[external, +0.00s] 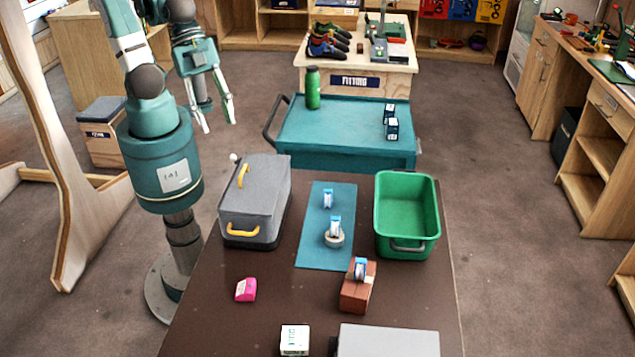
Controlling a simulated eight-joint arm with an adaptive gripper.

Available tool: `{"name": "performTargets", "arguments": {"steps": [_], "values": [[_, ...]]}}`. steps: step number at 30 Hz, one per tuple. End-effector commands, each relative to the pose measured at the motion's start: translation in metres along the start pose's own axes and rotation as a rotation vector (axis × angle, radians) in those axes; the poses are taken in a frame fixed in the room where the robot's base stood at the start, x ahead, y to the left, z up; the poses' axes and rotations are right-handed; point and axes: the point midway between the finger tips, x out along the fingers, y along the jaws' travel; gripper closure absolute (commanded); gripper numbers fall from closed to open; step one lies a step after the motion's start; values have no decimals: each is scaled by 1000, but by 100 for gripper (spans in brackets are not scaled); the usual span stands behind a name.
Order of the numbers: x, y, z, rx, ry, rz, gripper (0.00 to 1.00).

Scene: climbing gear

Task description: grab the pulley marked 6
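Three small blue-and-white items that look like pulleys stand on the brown table (215,310). The far one (328,198) stands on the blue mat (313,248). The middle one (335,225) stands on or against a tan roll (334,239) on the mat. The near one (360,268) is on top of a reddish-brown block (356,295). Their markings are too small to read, so I cannot tell which is marked 6. My gripper (218,124) hangs in the air at the upper left, well away from all three. Its fingers are apart and nothing shows between them.
A grey case (256,195) with yellow handles stands left of the mat and a green bin (405,215) right of it. A pink item (246,290), white box (295,340) and grey box (388,342) are nearer. A blue cart (345,125) stands behind the table.

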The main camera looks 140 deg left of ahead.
Motion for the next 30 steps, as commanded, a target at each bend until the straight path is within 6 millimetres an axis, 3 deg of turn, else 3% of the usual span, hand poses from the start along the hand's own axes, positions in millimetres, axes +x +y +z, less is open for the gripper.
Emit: {"name": "performTargets", "arguments": {"steps": [14,30], "values": [[48,-58,-17,105,-70,42,64],[110,-132,-17,229,-116,117,64]]}}
